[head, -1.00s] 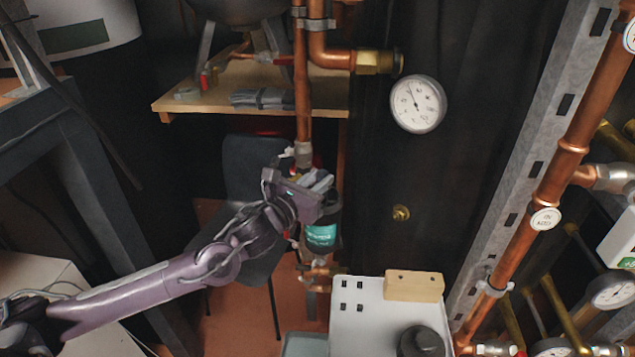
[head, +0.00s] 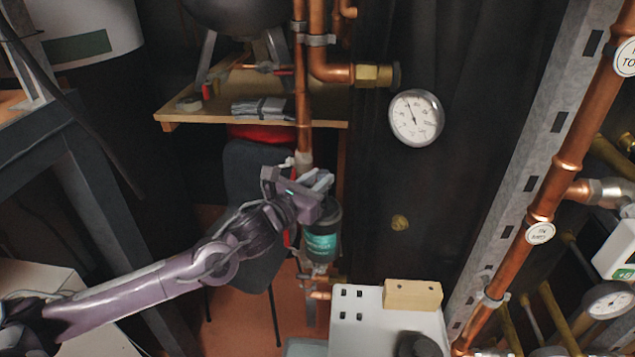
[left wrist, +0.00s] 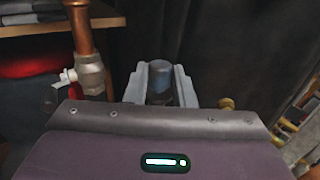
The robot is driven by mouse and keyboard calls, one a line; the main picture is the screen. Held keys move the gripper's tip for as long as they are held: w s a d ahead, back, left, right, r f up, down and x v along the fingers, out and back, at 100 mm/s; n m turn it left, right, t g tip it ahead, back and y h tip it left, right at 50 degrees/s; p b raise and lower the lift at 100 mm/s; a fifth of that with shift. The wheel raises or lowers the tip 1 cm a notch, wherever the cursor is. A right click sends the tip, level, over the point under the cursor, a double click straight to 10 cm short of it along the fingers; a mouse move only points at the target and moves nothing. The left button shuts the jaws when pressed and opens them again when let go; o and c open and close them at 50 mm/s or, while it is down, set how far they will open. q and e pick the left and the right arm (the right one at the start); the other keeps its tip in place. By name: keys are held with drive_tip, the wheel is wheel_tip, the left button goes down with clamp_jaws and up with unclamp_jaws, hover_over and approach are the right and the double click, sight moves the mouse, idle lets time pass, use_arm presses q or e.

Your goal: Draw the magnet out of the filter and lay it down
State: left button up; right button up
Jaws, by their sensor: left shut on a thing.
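The filter (head: 322,240) is a dark canister with a teal label, upright on the copper pipework in the middle of the head view. My left gripper (head: 320,182) is at the top of the filter, coming in from the left. In the left wrist view its two grey fingers (left wrist: 160,88) are shut on a blue-grey round-topped cylinder, the magnet (left wrist: 161,74). The magnet's lower part is hidden behind the gripper body, and I cannot tell how far it sits in the filter. My right gripper is not in view.
A white-topped surface (head: 372,324) with a wooden block (head: 412,294) and a dark round object (head: 418,345) stands at lower right. A copper pipe (head: 303,90) rises just behind the gripper. A gauge (head: 416,118) hangs right. A wooden shelf (head: 250,112) is behind.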

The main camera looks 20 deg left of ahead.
use_arm(q)
drive_tip(key=shift+r, duration=0.65)
drive_tip(key=shift+r+p, duration=0.15)
drive_tip(key=shift+p, duration=0.2)
wheel_tip(320, 180, up, 5)
drive_tip(key=p, duration=0.3)
drive_tip(key=shift+r, duration=0.15)
idle(0.5)
